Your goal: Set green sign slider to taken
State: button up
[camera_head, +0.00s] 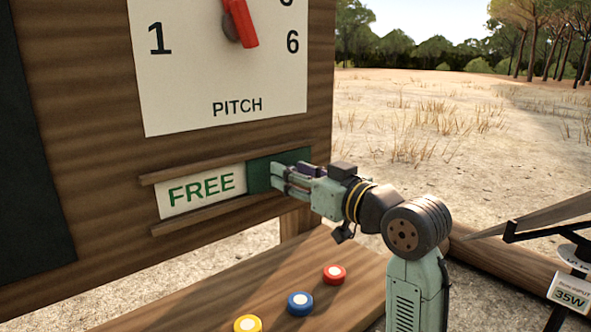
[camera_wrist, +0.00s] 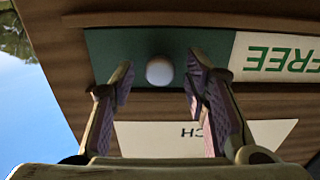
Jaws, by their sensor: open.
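The green sign slider (camera_head: 259,176) sits at the right end of a wooden rail track on the board, and the word FREE (camera_head: 201,188) shows uncovered to its left. In the wrist view, which is upside down, the green plate (camera_wrist: 108,58) carries a round white knob (camera_wrist: 159,70). My gripper (camera_wrist: 160,82) is open, with one finger on each side of the knob and gaps between. In the head view my gripper (camera_head: 277,175) is in front of the slider and hides the knob and part of the plate.
A white PITCH dial (camera_head: 185,85) with a red pointer (camera_head: 242,24) is above the track. Below, a wooden shelf (camera_head: 215,300) bears a yellow (camera_head: 248,324), a blue (camera_head: 300,303) and a red button (camera_head: 334,274). Open ground lies right of the board.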

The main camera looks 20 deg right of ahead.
grip_shut()
dwell(0.6)
dwell(0.3)
